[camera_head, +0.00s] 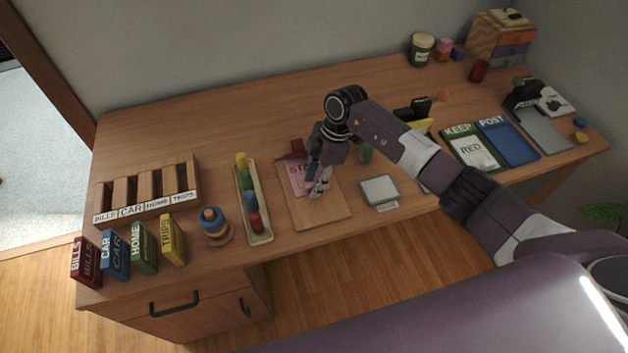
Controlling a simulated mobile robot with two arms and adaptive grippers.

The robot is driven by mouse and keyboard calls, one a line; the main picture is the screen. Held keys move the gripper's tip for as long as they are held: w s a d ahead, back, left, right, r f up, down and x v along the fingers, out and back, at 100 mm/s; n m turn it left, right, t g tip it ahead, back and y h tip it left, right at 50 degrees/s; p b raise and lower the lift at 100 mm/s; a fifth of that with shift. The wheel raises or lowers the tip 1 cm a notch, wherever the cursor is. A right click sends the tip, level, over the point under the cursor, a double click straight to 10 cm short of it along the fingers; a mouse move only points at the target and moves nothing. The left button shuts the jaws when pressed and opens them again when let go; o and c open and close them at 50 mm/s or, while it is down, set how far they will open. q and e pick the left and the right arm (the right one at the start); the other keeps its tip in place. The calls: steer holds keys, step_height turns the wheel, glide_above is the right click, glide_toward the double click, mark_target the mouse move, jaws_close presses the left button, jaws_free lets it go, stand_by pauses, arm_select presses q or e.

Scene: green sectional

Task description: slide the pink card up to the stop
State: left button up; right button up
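The pink card (297,173) lies on a light wooden board (313,215) near the middle of the desk. Lettering beginning "ST" shows on it; the rest is hidden by my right gripper. A dark red block (297,147), which looks like the stop, is at the far end of the board, close to the card's far edge; whether they touch is not clear. My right gripper (319,188) points down over the right and near part of the card. Its fingertips look close together, but whether they are shut or touch the card cannot be told. My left gripper is out of view.
Left of the board is a tray (268,237) of coloured pieces, with a ring stacker (213,223), labelled books and a slotted rack (146,208) farther left. A grey-topped pad (380,190) lies right of the board. My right arm crosses above the desk's right half.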

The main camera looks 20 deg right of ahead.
steer(key=shift+r, duration=0.1)
steer(key=v, duration=1.1)
steer(key=shift+r, duration=0.35)
